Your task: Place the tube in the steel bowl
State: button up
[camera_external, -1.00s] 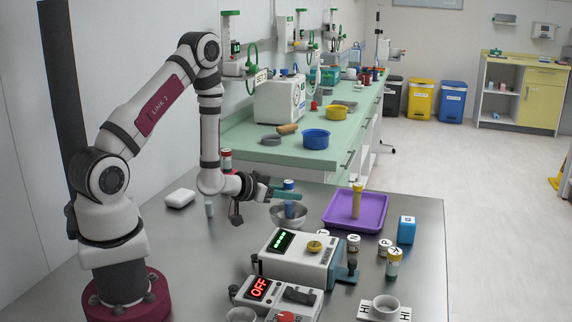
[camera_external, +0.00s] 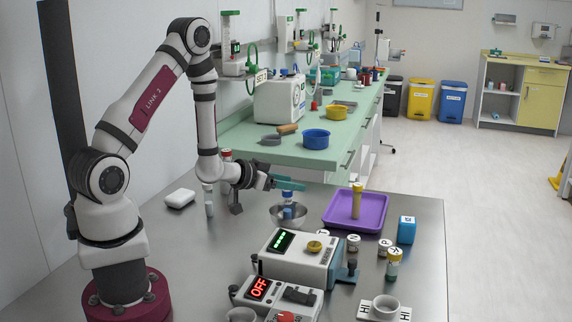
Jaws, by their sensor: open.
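The tube with a blue cap (camera_external: 287,196) stands roughly upright in the steel bowl (camera_external: 274,217), its lower part partly hidden by the bowl's rim. The bowl rests on the grey metal table. My gripper (camera_external: 290,184), with green fingers, is open just above the tube's cap. Its fingers look close to the cap; I cannot tell whether they touch it.
A device with a green display (camera_external: 298,255) sits in front.

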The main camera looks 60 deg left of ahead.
jog(key=shift+r, duration=2)
jog(key=shift+d, duration=0.1)
jog(key=s+d+r+m+g, duration=0.2)
jog(key=s+d+g, duration=0.1)
jog(key=s, duration=0.7)
jog(key=s+d+r+m+g, duration=0.3)
jog(key=s+g, duration=0.3)
jog(key=s, duration=0.4)
jog(key=s+d+r+m+g, duration=0.2)
jog(key=s+d+r+g, duration=0.1)
jog(key=s, duration=0.7)
jog(key=shift+d+r+g, duration=0.15)
jog(key=shift+d+g, duration=0.55)
jog(key=shift+d, duration=0.55)
